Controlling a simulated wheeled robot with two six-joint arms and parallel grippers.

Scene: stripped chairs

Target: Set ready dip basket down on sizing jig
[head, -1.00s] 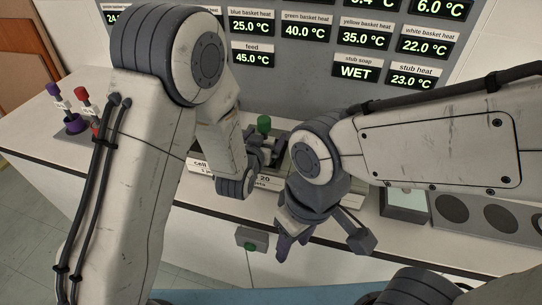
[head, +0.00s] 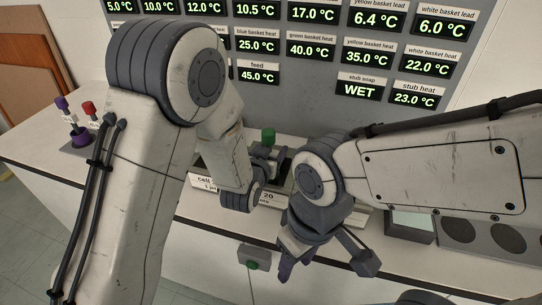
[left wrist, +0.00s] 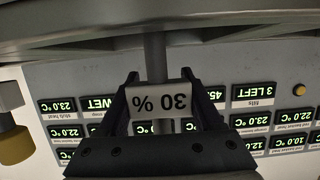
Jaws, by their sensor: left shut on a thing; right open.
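My left gripper (head: 266,167) is over the counter in the head view, partly hidden by its own arm. In the left wrist view its dark jaws (left wrist: 165,100) are shut around a grey stem with a white "30 %" tag, the dip basket's stem (left wrist: 155,55). A green knob (head: 268,136) stands just above this gripper in the head view. The basket's lower part is hidden there. The sizing jig cannot be clearly told apart behind my arms. My right gripper (head: 287,267) is open, lower down, in front of the counter's edge.
Purple and red-knobbed baskets (head: 75,125) stand at the counter's left end. A white sign (head: 205,183) is at the front edge. A grey unit with dark round spots (head: 482,235) lies to the right. A panel of temperature displays (head: 310,47) stands behind.

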